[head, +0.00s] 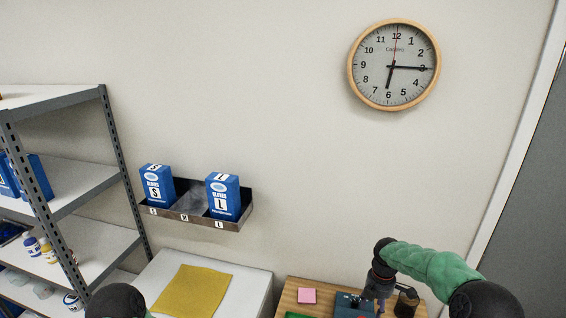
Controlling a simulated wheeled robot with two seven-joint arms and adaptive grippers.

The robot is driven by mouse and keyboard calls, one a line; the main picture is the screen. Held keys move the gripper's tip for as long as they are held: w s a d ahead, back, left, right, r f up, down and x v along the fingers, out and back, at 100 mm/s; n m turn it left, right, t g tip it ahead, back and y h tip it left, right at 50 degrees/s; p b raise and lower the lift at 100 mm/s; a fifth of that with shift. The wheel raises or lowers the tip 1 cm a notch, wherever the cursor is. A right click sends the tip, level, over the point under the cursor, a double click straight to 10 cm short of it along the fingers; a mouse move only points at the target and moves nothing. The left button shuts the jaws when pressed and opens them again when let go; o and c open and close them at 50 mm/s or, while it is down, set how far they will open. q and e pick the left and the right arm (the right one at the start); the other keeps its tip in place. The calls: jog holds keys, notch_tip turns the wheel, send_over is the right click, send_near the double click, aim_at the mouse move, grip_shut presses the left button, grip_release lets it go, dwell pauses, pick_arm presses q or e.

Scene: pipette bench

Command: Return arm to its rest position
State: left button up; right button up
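My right arm (430,264), in a green sleeve with black joints, reaches in from the lower right over a wooden table. Its wrist bends down, and my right gripper (379,289) points at the tabletop beside a dark teal box-like device (350,303). The fingers are small and dark, so I cannot tell whether they are open or hold anything. Of my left arm only a black rounded joint (117,300) shows at the bottom left edge. My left gripper is out of view.
The wooden table (289,296) holds a pink note pad (307,296) and a dark object (406,300) right of the gripper. A white cabinet with a yellow cloth (193,291) stands left. A metal shelf (85,180), a wall rack with glove boxes (222,194) and a clock (394,65) are behind.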

jog(key=s+a+f+m+y, duration=0.1)
jog(key=s+a+f+m, duration=0.2)
jog(key=f, duration=0.3)
jog(key=s+a+f+m+y, duration=0.1)
jog(key=s+a+f+m, duration=0.3)
jog(key=s+f, duration=0.2)
jog(key=s+a+f+m+y, duration=0.1)
jog(key=s+a+f+m, duration=0.2)
jog(key=f, duration=0.3)
jog(key=shift+s+a+f+m, duration=0.3)
jog(key=shift+s+a+m, duration=0.1)
jog(key=shift+s+a, duration=0.45)
jog(key=s+a+f+m+y, duration=0.1)
jog(key=s+a+f+m, duration=0.15)
jog(key=s+m, duration=0.5)
jog(key=s+a+f+m, duration=0.25)
jog(key=s+m, duration=0.25)
jog(key=s, duration=0.6)
pick_arm(q)
notch_tip(320, 180, down, 13)
jog(key=b, duration=1.2)
jog(key=shift+b, duration=0.4)
pick_arm(e)
notch_tip(320, 180, down, 11)
jog(key=w+a+n, duration=0.1)
jog(key=a, duration=0.1)
jog(key=shift+w+r, duration=0.15)
jog(key=shift+w, duration=0.05)
pick_arm(q)
jog(key=shift+r, duration=0.15)
